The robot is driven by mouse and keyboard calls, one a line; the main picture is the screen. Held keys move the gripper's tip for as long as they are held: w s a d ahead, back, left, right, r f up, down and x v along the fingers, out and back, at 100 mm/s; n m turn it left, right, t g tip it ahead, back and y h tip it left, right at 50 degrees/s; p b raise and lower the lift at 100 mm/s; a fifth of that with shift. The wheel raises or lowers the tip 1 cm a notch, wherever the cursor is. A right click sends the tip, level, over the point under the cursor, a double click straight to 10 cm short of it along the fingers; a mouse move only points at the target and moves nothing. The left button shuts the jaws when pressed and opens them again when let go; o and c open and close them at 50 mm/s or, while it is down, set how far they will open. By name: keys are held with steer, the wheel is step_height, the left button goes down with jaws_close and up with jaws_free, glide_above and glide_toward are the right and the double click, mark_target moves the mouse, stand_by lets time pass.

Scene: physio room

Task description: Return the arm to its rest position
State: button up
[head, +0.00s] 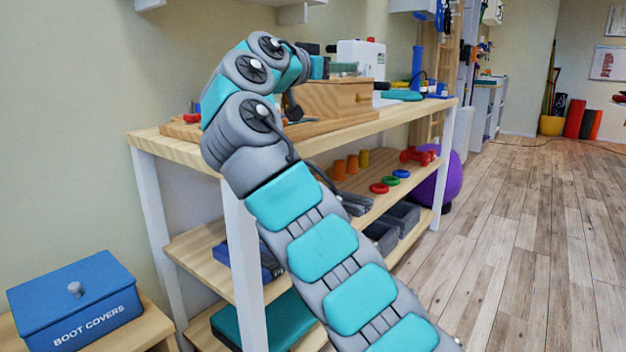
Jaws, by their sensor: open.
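My arm rises from the bottom of the head view, a chain of grey links with teal pads. It bends over at the top, in front of the wooden shelf unit (375,127). My gripper (293,107) shows as a small dark shape below the bent wrist, close to the left side of a wooden box (335,97) on the top shelf. It is open, and no held object shows. Its fingers are small and partly hidden by my arm, so I cannot tell whether they touch the box.
A blue "BOOT COVERS" box (75,302) stands on a low wooden surface at the lower left. The lower shelves hold orange cups (345,166), red dumbbells (418,156) and grey bins (402,217). A purple ball (450,182) sits beyond the unit. The wooden floor (530,250) at right is clear.

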steer(key=s+d+f+n+g, duration=0.2)
steer(key=d+f+g, duration=0.15)
steer(key=d, duration=0.45)
steer(key=s+d+f+n+g, duration=0.1)
steer(key=s+d+f+g, duration=0.2)
steer(key=d+f, duration=0.3)
steer(key=s+d+f+n+g+y, duration=0.1)
steer(key=s+d+f+g, duration=0.1)
steer(key=s+d+f, duration=0.3)
steer(key=s+d+f+g+y, duration=0.1)
steer(key=s+d+f+g, duration=0.1)
steer(key=s+d+f, duration=0.4)
steer(key=s+a+f+n+g+y, duration=0.1)
steer(key=s+a+f+g+y, duration=0.3)
steer(key=s+f, duration=0.7)
steer(key=s+a+f+n+y, duration=0.2)
steer(key=s+a+f, duration=0.5)
steer(key=s, duration=0.5)
steer(key=s+a+f+n+g+y, duration=0.1)
steer(key=s+a+f+g+y, duration=0.2)
steer(key=s+f, duration=0.85)
step_height(320, 180, up, 14)
steer(key=t+p, duration=0.1)
steer(key=p, duration=1.2)
steer(key=shift+a+f, duration=0.2)
steer(key=shift+a, duration=0.2)
